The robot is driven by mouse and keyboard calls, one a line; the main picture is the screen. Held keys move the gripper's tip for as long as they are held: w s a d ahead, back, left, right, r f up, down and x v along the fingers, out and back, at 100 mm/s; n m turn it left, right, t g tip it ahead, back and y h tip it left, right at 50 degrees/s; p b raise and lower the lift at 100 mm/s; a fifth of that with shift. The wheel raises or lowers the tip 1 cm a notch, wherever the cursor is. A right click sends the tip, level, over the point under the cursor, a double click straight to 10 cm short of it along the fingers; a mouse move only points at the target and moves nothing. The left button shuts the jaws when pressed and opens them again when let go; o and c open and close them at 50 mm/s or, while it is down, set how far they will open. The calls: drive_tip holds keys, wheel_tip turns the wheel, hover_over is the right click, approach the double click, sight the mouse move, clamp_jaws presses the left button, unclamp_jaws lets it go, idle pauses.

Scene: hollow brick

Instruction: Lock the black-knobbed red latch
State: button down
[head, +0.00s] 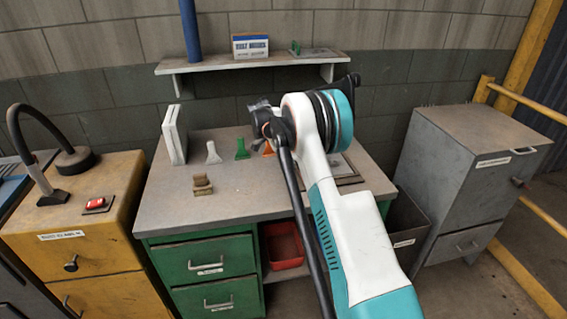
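A small red piece (95,203) sits on a dark plate on top of the yellow cabinet at the left. It is too small to tell whether it is the red latch, and I make out no black knob on it. No other clear latch shows; my arm hides part of the desk. My gripper (262,118) is the dark end of my raised arm, above the back of the desk and well to the right of the red piece. Its fingers are small and partly hidden, so I cannot tell whether they are open or shut.
The yellow cabinet (95,240) also bears a black curved lamp-like thing (45,150). The grey-topped desk (240,205) holds white panels (174,135), green and white pieces and a brown block (202,185). A shelf (215,66) hangs behind. A grey cabinet (465,175) stands right.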

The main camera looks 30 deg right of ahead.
drive_tip(key=shift+w+d, duration=0.1)
drive_tip(key=shift+d, duration=0.25)
idle(0.6)
